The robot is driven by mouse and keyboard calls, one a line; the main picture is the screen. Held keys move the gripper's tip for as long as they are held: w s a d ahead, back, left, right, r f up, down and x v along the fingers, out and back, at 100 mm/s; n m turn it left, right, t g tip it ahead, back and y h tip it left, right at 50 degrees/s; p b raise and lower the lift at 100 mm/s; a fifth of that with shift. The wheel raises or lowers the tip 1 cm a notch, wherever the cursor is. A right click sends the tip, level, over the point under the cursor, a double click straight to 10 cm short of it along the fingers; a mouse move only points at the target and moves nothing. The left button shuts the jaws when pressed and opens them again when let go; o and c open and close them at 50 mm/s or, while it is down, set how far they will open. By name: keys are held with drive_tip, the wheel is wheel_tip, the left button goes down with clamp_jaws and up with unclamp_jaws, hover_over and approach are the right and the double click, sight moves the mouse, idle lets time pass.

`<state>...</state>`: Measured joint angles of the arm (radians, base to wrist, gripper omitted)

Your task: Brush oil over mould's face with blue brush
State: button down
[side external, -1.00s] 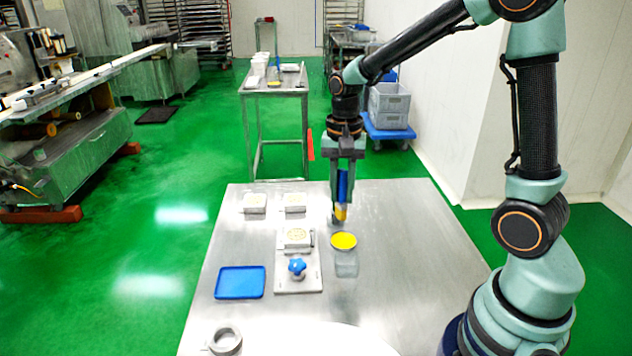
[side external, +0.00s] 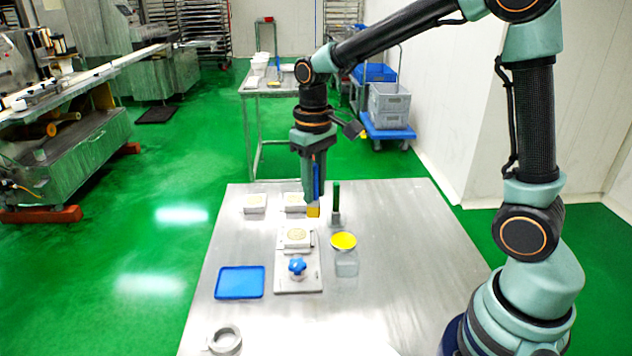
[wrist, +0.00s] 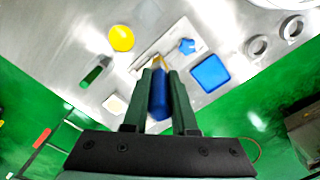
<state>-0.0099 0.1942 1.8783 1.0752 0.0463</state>
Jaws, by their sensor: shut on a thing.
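My gripper (side external: 312,186) is shut on the blue brush (side external: 316,172), which points down with its yellow bristles (side external: 313,210) lowest. In the wrist view, the blue brush (wrist: 158,100) lies between my fingers. The mould (side external: 297,237) with a round patterned face sits in a metal fixture (side external: 292,285) with a blue knob (side external: 297,266). The bristles are behind and slightly right of this mould, apart from it in the side view. In the wrist view, the brush and fingers hide most of the mould. A jar with a yellow top (side external: 344,241) stands right of the fixture.
A green brush (side external: 336,195) stands upright behind the jar. Two more moulds lie at the back, left mould (side external: 255,203) and right mould (side external: 293,201). A blue tray (side external: 239,282) and metal rings (wrist: 257,46) are on the table. The table's right side is clear.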

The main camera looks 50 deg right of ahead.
drive_tip(key=w+f, duration=0.1)
drive_tip(key=f, duration=0.2)
drive_tip(key=w+f, duration=0.2)
drive_tip(key=f, duration=0.1)
drive_tip(key=w+f, duration=0.1)
drive_tip(key=f, duration=0.2)
drive_tip(key=shift+w+d+f, duration=0.15)
drive_tip(key=shift+f, duration=0.1)
drive_tip(key=shift+w+d, duration=2.1)
drive_tip(key=shift+d, duration=0.05)
drive_tip(key=shift+w+a, duration=0.3)
drive_tip(key=shift+a, duration=0.05)
drive_tip(key=shift+s+a, duration=2.4)
drive_tip(key=shift+w+a, duration=0.2)
drive_tip(key=shift+a, duration=0.05)
drive_tip(key=shift+w, duration=0.3)
drive_tip(key=shift+w+d, duration=2.15)
drive_tip(key=shift+d, duration=0.1)
drive_tip(key=shift+w+d+r, duration=0.1)
drive_tip(key=shift+r, duration=0.1)
wheel_tip(320, 180, up, 8)
drive_tip(key=shift+f, duration=0.1)
